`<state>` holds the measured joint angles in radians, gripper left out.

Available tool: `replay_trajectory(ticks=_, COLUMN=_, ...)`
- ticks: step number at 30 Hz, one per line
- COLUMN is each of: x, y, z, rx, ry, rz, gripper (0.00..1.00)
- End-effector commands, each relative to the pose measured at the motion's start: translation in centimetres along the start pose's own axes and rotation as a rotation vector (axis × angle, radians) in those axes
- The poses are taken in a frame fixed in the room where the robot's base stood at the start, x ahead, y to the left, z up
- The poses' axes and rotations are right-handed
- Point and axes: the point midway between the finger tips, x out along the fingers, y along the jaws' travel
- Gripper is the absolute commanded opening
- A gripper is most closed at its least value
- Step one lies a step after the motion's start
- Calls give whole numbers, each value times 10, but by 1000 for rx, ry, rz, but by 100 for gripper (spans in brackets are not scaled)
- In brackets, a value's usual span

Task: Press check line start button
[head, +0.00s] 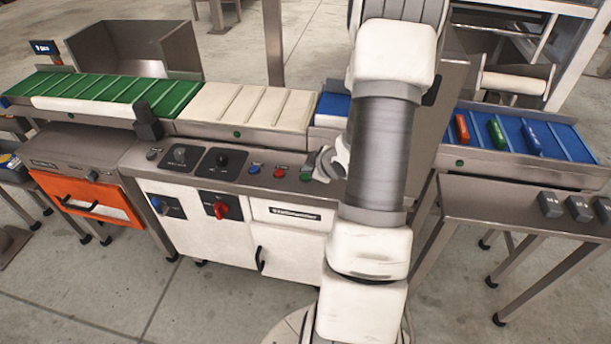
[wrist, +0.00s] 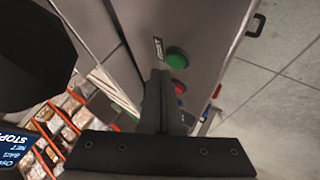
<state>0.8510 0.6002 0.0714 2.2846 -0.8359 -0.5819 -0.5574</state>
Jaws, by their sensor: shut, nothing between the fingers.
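The control panel top (head: 232,185) carries a blue button (head: 255,168), a red button (head: 279,173) and a green button (head: 306,175) in a row. My gripper (head: 322,168) is at the panel's right end, close by the green button; my arm hides part of this area. In the wrist view a large green button (wrist: 177,58) stands beside a small label (wrist: 158,47), with a red button (wrist: 180,88) beyond it.
Green (head: 130,93) and blue (head: 560,140) conveyor belts run behind the panel, with coloured packs on the blue one. Knobs (head: 180,153) sit left on the panel. A steel side table (head: 480,205) stands at right.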

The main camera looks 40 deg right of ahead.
Motion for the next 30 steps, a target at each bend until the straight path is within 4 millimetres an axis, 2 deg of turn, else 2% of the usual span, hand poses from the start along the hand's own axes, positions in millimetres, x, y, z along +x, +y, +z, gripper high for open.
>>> replay_trajectory(ticks=6, x=6, y=-5, z=4, rx=-1, ry=0, rz=0, gripper=0)
replay_trajectory(ticks=30, x=9, y=-7, z=6, rx=0, ry=0, rz=0, gripper=0)
